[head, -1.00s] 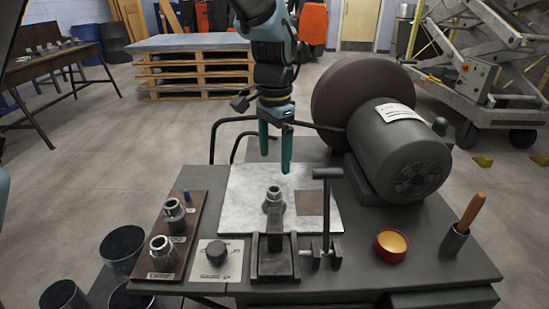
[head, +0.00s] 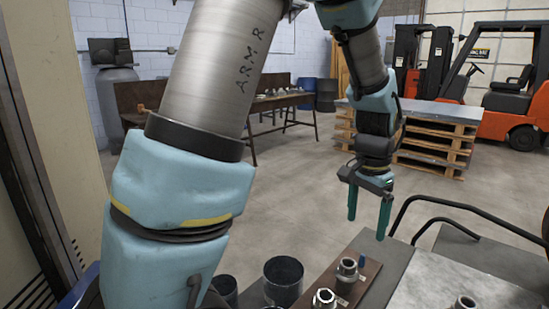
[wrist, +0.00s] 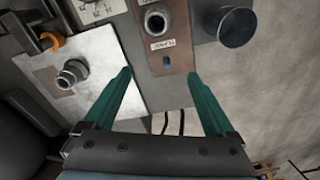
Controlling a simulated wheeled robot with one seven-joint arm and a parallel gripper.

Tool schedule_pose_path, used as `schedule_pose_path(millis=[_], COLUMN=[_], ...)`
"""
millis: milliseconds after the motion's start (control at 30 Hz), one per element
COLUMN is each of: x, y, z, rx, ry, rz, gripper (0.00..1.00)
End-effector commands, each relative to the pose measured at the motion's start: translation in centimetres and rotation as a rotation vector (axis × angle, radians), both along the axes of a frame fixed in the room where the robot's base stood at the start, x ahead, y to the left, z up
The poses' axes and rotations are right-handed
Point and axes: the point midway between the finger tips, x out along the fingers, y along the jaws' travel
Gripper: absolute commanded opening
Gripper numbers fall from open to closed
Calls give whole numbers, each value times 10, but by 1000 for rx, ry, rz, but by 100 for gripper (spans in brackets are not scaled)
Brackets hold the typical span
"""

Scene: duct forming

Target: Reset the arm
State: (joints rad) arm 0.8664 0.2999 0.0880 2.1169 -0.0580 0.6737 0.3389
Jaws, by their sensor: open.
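My gripper (head: 366,220) hangs from my arm with its two green fingers pointing down. The fingers are apart with nothing between them. In the head view it is above and behind the brown board (head: 372,275) on the workbench. The wrist view shows the open gripper (wrist: 160,82) with the board (wrist: 176,66) below and between the fingertips. The board carries metal fittings (head: 348,268) and a small blue peg (wrist: 166,61).
A pale metal plate (head: 450,285) with another fitting (head: 464,302) lies to the right. Dark bins (head: 283,280) stand left of the bench. A curved black rail (head: 470,207) rises behind the bench. Pallets (head: 430,140) and an orange forklift (head: 512,115) stand farther back.

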Motion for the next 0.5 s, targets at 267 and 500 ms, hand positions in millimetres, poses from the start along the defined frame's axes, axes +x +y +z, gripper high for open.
schedule_pose_path(millis=[267,500], x=[28,18], y=[127,221], z=[-1,-6], rx=[-27,-46], ry=[-20,-46], rz=[414,747], gripper=[90,90])
